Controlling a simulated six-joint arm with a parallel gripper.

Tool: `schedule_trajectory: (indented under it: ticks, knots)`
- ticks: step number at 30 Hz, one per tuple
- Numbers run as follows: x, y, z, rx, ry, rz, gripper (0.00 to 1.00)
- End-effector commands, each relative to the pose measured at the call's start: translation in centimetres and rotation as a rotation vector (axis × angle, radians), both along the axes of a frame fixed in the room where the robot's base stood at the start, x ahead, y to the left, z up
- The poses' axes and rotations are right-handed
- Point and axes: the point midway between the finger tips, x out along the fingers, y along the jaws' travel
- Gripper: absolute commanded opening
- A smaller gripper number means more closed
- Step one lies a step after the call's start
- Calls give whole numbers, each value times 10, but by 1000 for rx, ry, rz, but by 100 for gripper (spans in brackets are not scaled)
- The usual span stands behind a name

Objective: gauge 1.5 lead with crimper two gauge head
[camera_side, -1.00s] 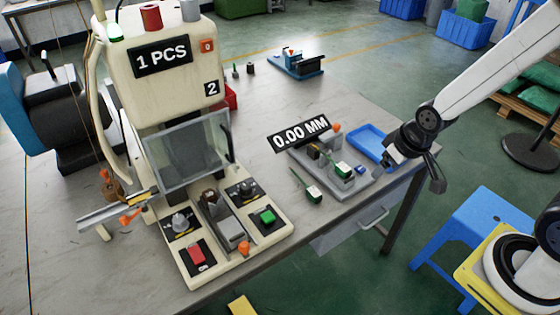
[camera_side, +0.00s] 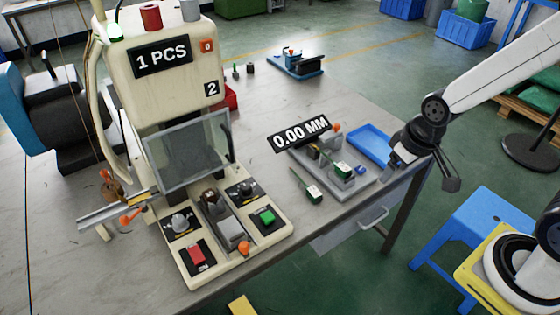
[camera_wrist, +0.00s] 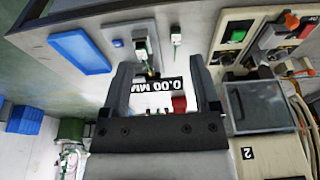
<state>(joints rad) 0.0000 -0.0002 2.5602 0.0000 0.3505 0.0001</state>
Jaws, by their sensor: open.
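The crimper marked 2 (camera_side: 160,60) is the cream machine at the left in the side view; its display reads 1 PCS. The gauge (camera_side: 345,180), a grey base with small blocks, stands right of it under a 0.00 MM display (camera_side: 300,133). A lead with a green and white end (camera_side: 313,194) lies on the table beside the gauge. Another green and white piece (camera_side: 343,170) sits at the gauge. I cannot tell their sizes. My gripper (camera_side: 451,182) is open and empty, right of the gauge near the table edge. In the wrist view my gripper (camera_wrist: 160,70) frames the upside-down display (camera_wrist: 155,87).
A blue tray (camera_side: 370,144) lies between the gauge and my gripper; it also shows in the wrist view (camera_wrist: 68,52). A blue fixture (camera_side: 297,66) stands at the back of the table. A blue stool (camera_side: 480,225) stands on the floor at the right. Bare tabletop lies behind the gauge.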

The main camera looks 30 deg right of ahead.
Motion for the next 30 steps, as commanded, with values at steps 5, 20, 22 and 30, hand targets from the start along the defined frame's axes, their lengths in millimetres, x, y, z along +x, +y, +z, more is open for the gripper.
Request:
schedule_trajectory:
  ticks: [5, 20, 22, 30]
  knots:
    - [1, 0, 0, 0, -1, 0, 72]
    - [81, -21, -2, -1, -35, -61, 72]
    - [102, -29, -4, -2, -45, -78, 72]
    - [176, -61, -20, -6, -83, -139, 72]
